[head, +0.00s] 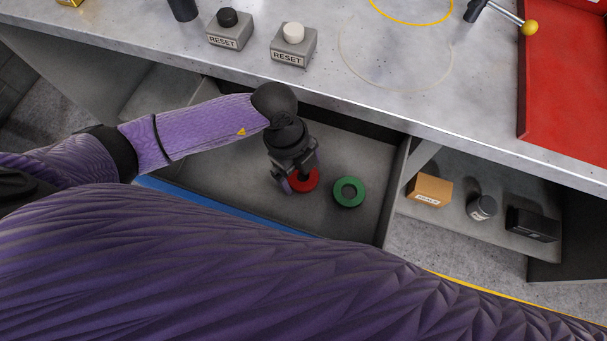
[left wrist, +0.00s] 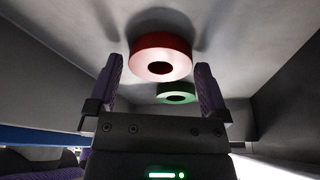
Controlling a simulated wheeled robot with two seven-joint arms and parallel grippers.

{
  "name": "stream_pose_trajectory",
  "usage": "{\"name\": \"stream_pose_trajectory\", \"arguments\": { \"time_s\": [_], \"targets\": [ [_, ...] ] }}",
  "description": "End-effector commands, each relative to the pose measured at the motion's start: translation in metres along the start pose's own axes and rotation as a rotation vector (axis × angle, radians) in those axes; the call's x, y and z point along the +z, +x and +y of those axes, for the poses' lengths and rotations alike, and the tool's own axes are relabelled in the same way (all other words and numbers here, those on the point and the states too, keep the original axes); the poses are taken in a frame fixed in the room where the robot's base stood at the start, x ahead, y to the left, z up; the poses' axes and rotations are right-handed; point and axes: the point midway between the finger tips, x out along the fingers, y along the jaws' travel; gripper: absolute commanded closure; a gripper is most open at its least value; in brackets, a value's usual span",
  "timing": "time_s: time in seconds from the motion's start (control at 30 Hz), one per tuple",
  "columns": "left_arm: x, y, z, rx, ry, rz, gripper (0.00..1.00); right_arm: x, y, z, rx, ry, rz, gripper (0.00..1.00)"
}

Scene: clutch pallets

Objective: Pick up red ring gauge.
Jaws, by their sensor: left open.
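The red ring gauge (head: 307,181) lies flat on the grey drawer floor, partly hidden by my left gripper in the head view. My left gripper (head: 299,184) points down at it from above. In the left wrist view the red ring gauge (left wrist: 161,58) shows ahead between the two open fingers of the gripper (left wrist: 155,85), and nothing is held. Whether the fingers reach down beside the ring is hard to tell. A green ring (head: 348,192) lies just right of the red one; it also shows beyond it in the left wrist view (left wrist: 177,98). My right gripper is not in view.
The open drawer (head: 237,190) has walls around the rings, and the worktop (head: 180,52) overhangs its back. Two RESET button boxes (head: 229,33) (head: 293,50) stand on the worktop. A shelf at right holds a cardboard box (head: 429,189), a can (head: 482,207) and a black box (head: 532,224).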

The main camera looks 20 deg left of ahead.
Motion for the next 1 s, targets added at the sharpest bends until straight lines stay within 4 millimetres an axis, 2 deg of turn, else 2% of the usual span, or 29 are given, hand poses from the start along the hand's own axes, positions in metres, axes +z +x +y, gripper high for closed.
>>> {"name": "stream_pose_trajectory", "arguments": {
  "time_s": [0.03,0.2,0.6,0.63,0.87,1.0],
  "targets": [
    [0.000,0.007,0.000,0.000,0.000,0.001,0.00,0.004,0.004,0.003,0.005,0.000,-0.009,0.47],
    [-0.001,0.004,-0.001,-0.002,0.000,0.000,0.00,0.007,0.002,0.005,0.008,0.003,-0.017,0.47],
    [0.000,0.004,-0.001,-0.003,0.000,0.000,0.85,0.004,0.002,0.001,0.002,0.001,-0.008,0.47],
    [-0.001,0.004,-0.001,-0.003,0.001,0.000,0.87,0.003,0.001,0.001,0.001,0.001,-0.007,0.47],
    [-0.002,-0.002,-0.001,-0.004,0.001,0.000,0.88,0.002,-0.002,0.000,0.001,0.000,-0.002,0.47],
    [-0.011,-0.038,-0.002,-0.009,0.003,-0.002,0.88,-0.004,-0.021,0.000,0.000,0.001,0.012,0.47]
  ]
}}
